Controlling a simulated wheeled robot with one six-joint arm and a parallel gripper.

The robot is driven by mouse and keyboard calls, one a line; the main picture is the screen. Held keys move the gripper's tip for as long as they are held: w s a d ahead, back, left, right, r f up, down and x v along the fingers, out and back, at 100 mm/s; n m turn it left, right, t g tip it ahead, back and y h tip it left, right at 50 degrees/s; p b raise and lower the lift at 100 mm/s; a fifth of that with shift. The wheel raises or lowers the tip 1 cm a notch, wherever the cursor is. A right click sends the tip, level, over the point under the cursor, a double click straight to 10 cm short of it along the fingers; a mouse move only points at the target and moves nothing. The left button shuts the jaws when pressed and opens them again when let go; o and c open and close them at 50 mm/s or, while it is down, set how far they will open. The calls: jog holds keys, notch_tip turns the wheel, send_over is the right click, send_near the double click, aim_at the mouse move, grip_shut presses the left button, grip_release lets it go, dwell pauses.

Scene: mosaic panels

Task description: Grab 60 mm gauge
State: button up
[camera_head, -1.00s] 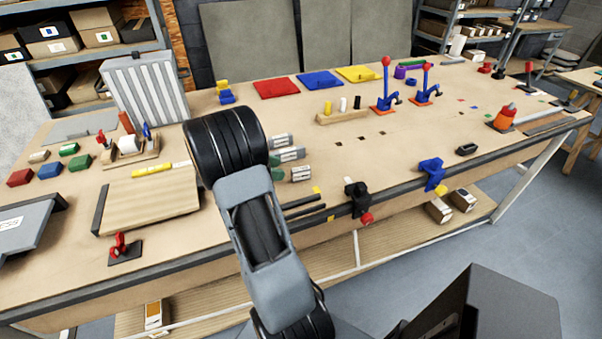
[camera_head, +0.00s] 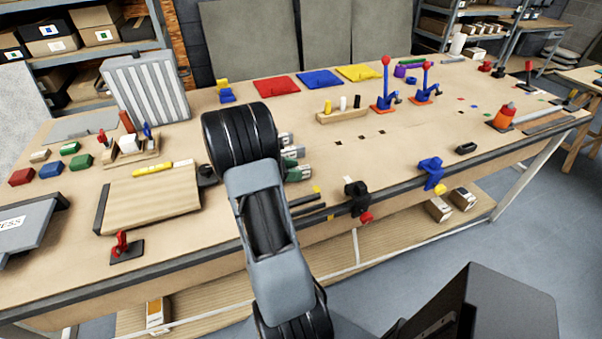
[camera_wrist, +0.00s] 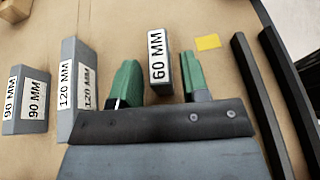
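The 60 mm gauge (camera_wrist: 161,74) is a small grey block with a white "60 MM" label, standing on the wooden bench in the wrist view. My gripper (camera_wrist: 159,63) is open, with one green-tipped finger on each side of the gauge. I cannot tell how far down the fingers reach. In the head view my arm and gripper partly hide the gauges.
The 120 mm gauge (camera_wrist: 66,88) stands just left of my left finger, with the 90 mm gauge (camera_wrist: 26,100) farther left. A yellow piece (camera_wrist: 207,42) and two dark bars (camera_wrist: 262,95) lie to the right. A wooden board (camera_head: 150,204) lies left of my arm.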

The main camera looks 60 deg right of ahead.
grip_shut()
jog(key=shift+r, duration=0.1)
